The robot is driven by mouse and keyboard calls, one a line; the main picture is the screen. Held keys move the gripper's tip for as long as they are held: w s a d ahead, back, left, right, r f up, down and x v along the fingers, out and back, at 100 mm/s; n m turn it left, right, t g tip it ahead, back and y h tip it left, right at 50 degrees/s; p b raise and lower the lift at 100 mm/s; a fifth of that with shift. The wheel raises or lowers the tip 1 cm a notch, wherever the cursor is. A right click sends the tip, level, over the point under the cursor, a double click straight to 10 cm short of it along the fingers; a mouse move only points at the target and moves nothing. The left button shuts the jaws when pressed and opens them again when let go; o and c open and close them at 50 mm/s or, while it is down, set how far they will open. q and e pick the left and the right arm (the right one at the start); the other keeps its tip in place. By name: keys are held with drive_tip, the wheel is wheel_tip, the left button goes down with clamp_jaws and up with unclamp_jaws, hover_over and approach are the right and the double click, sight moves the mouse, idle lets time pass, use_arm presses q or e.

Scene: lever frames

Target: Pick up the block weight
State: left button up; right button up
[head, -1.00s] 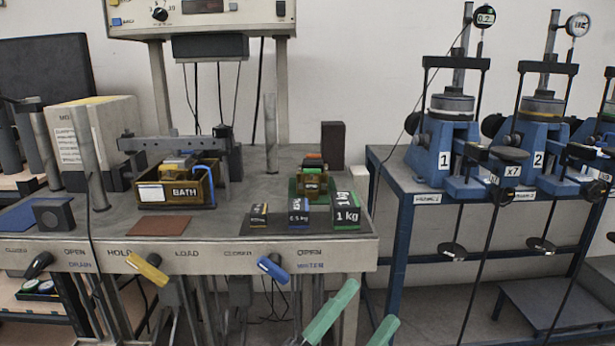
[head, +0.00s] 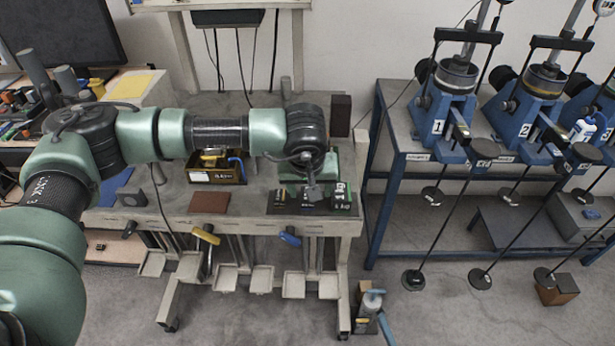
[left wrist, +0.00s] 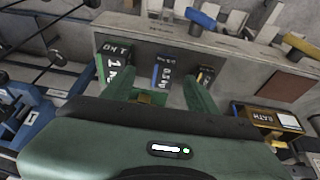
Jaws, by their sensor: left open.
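Block weights in graded sizes stand on a dark mat (head: 283,208) at the bench's front right. The largest, marked 1 kg (head: 343,196), is at the right of the row in the head view and at the left in the left wrist view (left wrist: 117,76). A middle block with a blue label (left wrist: 163,76) and a smaller one (left wrist: 205,76) stand beside it. My left gripper (left wrist: 159,78) is open and empty, its green fingers pointing at the row, with the middle block seen between the tips. In the head view my gripper (head: 313,192) partly hides the smaller blocks.
A box marked BATH (head: 217,174) and a brown pad (head: 210,203) lie left of the weights. A dark upright block (head: 341,115) stands behind. Yellow (head: 205,235) and blue (head: 289,238) levers stick out from the bench front. Blue test stands (head: 447,100) are at right.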

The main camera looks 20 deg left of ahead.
use_arm(q)
drive_tip(key=shift+w+a+r+y+p, duration=0.2)
drive_tip(key=shift+w+a+y+p, duration=0.15)
drive_tip(key=shift+w+a, duration=0.45)
drive_tip(key=p+x, duration=0.1)
drive_tip(key=x, duration=0.1)
drive_tip(key=p+x, duration=0.1)
drive_tip(key=x, duration=0.1)
drive_tip(key=p+x, duration=0.1)
drive_tip(key=x, duration=0.1)
drive_tip(key=shift+d+f, duration=0.25)
drive_tip(key=shift+d, duration=0.1)
drive_tip(key=shift+w+f, duration=0.1)
drive_tip(key=shift+f, duration=0.15)
clamp_jaws()
use_arm(e)
drive_tip(key=r, duration=0.2)
drive_tip(key=s+r, duration=0.1)
drive_tip(key=r, duration=0.1)
drive_tip(key=shift+d, duration=0.15)
use_arm(q)
drive_tip(key=shift+r, duration=0.1)
